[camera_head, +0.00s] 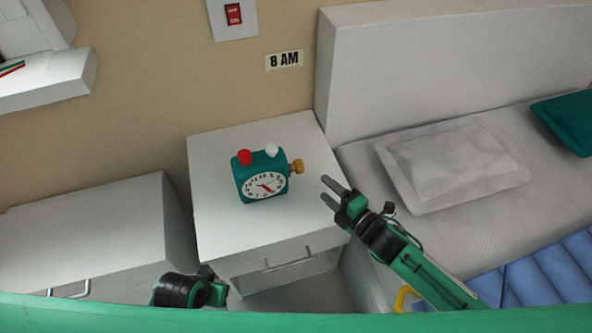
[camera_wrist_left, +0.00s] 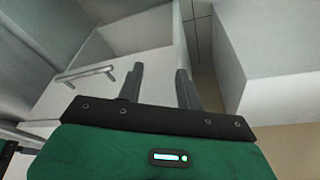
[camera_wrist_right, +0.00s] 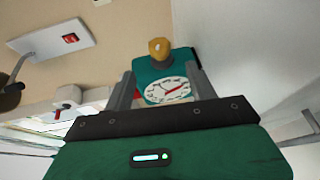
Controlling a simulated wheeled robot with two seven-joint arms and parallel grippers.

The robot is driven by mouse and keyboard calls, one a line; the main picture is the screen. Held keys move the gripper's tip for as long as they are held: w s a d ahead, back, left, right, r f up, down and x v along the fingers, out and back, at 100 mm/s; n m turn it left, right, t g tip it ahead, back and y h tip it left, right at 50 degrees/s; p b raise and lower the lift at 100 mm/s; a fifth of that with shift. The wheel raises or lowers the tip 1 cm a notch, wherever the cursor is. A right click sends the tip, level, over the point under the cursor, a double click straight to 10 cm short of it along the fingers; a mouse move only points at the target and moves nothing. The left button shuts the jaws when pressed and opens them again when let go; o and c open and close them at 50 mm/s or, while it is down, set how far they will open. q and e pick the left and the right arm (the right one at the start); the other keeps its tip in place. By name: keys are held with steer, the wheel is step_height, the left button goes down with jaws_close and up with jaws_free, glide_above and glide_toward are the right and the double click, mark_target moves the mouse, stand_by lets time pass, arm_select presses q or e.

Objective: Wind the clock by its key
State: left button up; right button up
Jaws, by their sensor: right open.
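The teal clock (camera_head: 250,190) stands on the white nightstand (camera_head: 215,225), with a white dial, a red knob and a white knob on top. Its yellow key (camera_head: 297,166) sticks out of its right side. My right gripper (camera_head: 325,189) is open and empty, to the right of the key and apart from it. In the right wrist view, the clock (camera_wrist_right: 147,73) and the key (camera_wrist_right: 159,48) show beyond the open fingers. My left gripper (camera_head: 213,287) is low in front of the nightstand. In the left wrist view its fingers (camera_wrist_left: 160,70) are apart with nothing between them.
The bed (camera_head: 440,225) with a white pillow (camera_head: 455,165) is right of the nightstand. A white cabinet (camera_head: 90,225) stands to the left. An "8 AM" sign (camera_head: 284,60) and a red switch (camera_head: 233,14) are on the wall. The nightstand top around the clock is clear.

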mark_target(296, 162)
steer(key=shift+w+a, duration=0.25)
steer(key=shift+w, duration=0.05)
steer(key=x, duration=1.3)
steer(key=shift+b, duration=0.4)
arm_select(q)
steer(key=shift+v, duration=1.1)
steer(key=shift+w+r, duration=0.1)
steer(key=shift+w, duration=0.05)
arm_select(e)
steer(key=c, duration=1)
